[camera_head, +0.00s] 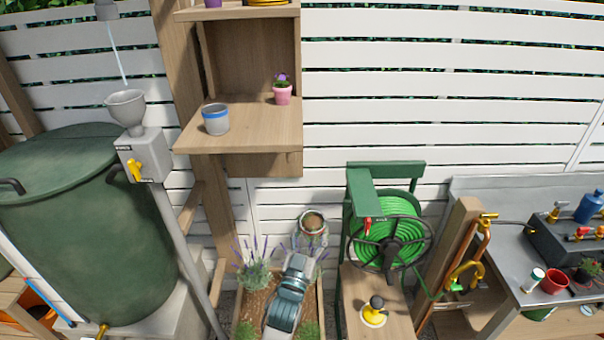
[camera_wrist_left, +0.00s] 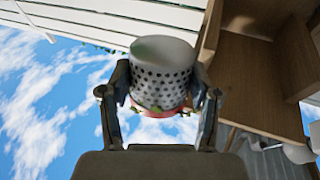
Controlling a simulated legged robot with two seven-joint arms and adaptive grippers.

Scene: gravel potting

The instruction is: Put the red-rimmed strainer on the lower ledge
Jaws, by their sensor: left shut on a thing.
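The strainer (camera_head: 312,224) is held by my left gripper (camera_head: 306,240) low in front of the white fence, right of and below the wooden shelf. In the left wrist view the strainer (camera_wrist_left: 161,72) is pale, full of holes, with a red-pink rim and green bits by it. My left gripper's fingers (camera_wrist_left: 160,100) are shut around its sides. In the head view its mouth faces up and shows brown inside. The lower ledge (camera_head: 245,140) bears a grey pot with a blue rim (camera_head: 215,121) and a pink flower pot (camera_head: 283,95). My right gripper is not in view.
Bare wood shows between the two pots and along the ledge's front. The upper ledge (camera_head: 225,14) is above. A green hose reel (camera_head: 390,240) stands right of my arm. A grey funnel (camera_head: 127,107) and green barrel (camera_head: 85,225) are left. A lavender planter (camera_head: 257,278) is below.

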